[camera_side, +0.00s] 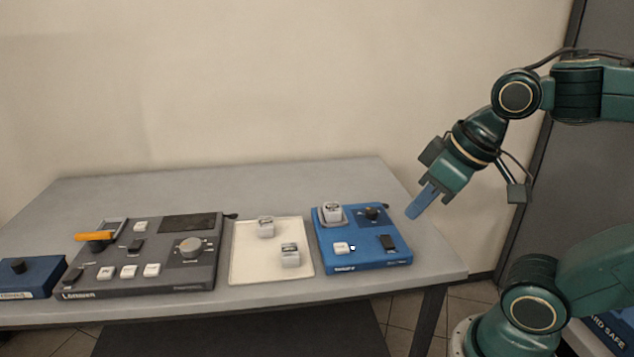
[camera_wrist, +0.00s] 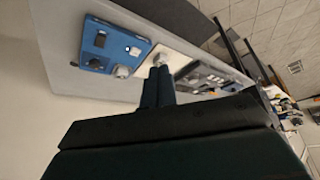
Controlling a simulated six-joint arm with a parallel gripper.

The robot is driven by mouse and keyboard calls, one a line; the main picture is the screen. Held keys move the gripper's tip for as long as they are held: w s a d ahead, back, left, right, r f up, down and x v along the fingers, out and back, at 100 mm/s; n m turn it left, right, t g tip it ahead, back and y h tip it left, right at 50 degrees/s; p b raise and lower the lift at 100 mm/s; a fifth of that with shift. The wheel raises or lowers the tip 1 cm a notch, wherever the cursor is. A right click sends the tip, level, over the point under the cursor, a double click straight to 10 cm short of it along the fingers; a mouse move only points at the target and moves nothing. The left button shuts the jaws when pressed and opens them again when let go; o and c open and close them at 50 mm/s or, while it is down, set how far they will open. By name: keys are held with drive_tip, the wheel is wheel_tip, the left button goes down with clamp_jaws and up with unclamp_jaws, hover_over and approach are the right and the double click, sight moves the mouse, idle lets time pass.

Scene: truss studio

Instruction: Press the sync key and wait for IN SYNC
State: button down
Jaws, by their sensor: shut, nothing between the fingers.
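My gripper (camera_side: 414,212) is shut and empty, its blue fingers pointing down and left in the air to the right of the blue panel (camera_side: 368,262). Its fingers also show in the wrist view (camera_wrist: 158,72). The grey console (camera_side: 140,284) carries several white keys (camera_side: 128,271), a round knob (camera_side: 190,247), an orange-handled lever (camera_side: 94,237) and a dark display (camera_side: 188,222) with no readable text. The blue panel has one white key (camera_side: 341,248), a black switch (camera_side: 388,243) and a dark knob (camera_side: 372,212). Which key is the sync key I cannot tell; the labels are too small.
A small blue box (camera_side: 32,278) stands far left. The grey table (camera_side: 330,176) is clear behind the devices.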

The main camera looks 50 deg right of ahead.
drive_tip(key=n+y, duration=0.1)
drive_tip(key=y, duration=0.6)
hover_over(346, 246)
wheel_tip(346, 246, down, 11)
drive_tip(key=shift+d, duration=0.1)
idle(0.5)
drive_tip(key=shift+f, duration=4.3)
